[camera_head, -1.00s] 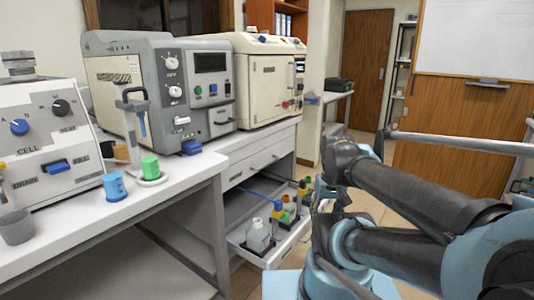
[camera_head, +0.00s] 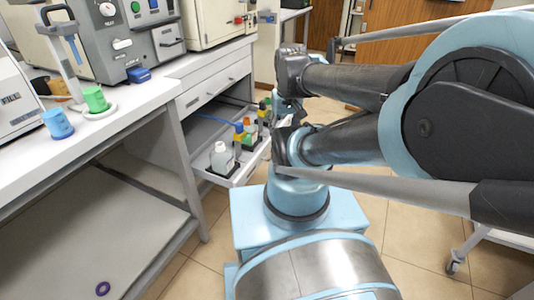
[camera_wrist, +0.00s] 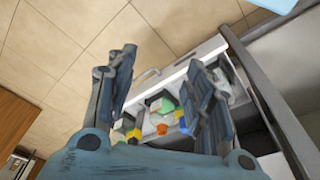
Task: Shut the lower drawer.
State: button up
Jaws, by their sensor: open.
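The lower drawer (camera_head: 238,174) is pulled out from under the bench, below a closed upper drawer (camera_head: 215,88). It holds a white bottle (camera_head: 222,158) and several small containers with coloured tops. My gripper (camera_wrist: 163,62) is open and empty in the wrist view, with its two fingers spread. The lower drawer's white front edge and its handle (camera_wrist: 147,75) show between and beyond the fingers. The right finger covers part of the drawer. In the head view my arm hides the gripper's fingertips, near the drawer's front end. I cannot tell whether they touch it.
The bench top (camera_head: 125,118) carries a blue cup (camera_head: 58,123), a green cup (camera_head: 95,99) and grey instruments. A low shelf (camera_head: 110,215) lies under the bench, with a purple ring (camera_head: 102,288) on it. Tiled floor (camera_head: 400,225) is open to the right of my base.

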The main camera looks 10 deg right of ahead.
jog(key=shift+s+r, duration=0.35)
jog(key=shift+r, duration=0.1)
jog(key=c, duration=0.9)
jog(key=w+r+m, duration=0.1)
jog(key=w+m, duration=0.1)
jog(key=w+r+m, duration=0.1)
jog(key=w+m, duration=0.1)
jog(key=w, duration=0.1)
jog(key=w+r+m, duration=0.2)
jog(key=w, duration=0.1)
jog(key=shift+w+d, duration=0.25)
jog(key=shift+d, duration=0.1)
grip_shut()
jog(key=w+d+f+m+y, duration=0.1)
jog(key=w+d+m, duration=0.2)
jog(key=w+m, duration=0.5)
jog(key=w+d+f+m+y, duration=0.15)
jog(key=w+m, duration=0.25)
jog(key=w, duration=0.8)
jog(key=w+d+f+m, duration=0.5)
jog(key=w+f+m, duration=0.2)
jog(key=w, duration=0.3)
jog(key=w+a+x, duration=0.1)
jog(key=a+x, duration=0.1)
jog(key=x, duration=0.9)
jog(key=shift+w+g, duration=0.3)
jog(key=shift+w, duration=0.15)
